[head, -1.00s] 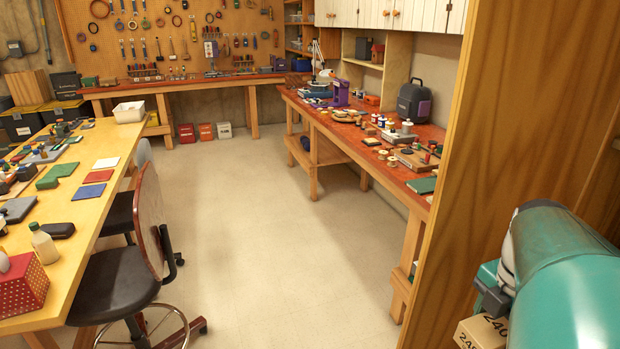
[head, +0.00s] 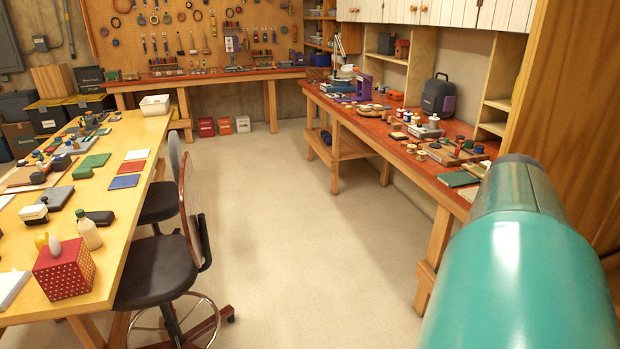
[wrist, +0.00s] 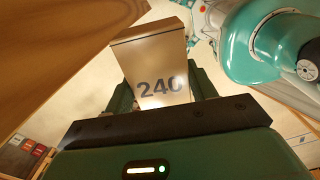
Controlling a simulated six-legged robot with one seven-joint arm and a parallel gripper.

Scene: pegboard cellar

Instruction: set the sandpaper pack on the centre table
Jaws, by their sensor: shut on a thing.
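The sandpaper pack (wrist: 160,75) is a tan box marked "240" in the wrist view. My gripper (wrist: 163,95) is shut on it, with a green finger on each side. In the head view the pack and gripper are hidden; my teal arm covers the lower right. A long yellow-topped table (head: 112,190), which I take for the centre table, runs along the left. It carries a red dotted tissue box (head: 64,268), a bottle (head: 88,230), coloured pads and a white bin (head: 154,105).
Dark chairs (head: 160,268) stand against the table's right side. A cluttered red-topped bench (head: 385,130) runs along the right, and another bench (head: 215,75) stands at the back. The floor (head: 290,220) between is clear. A wooden panel (head: 570,110) stands close at right.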

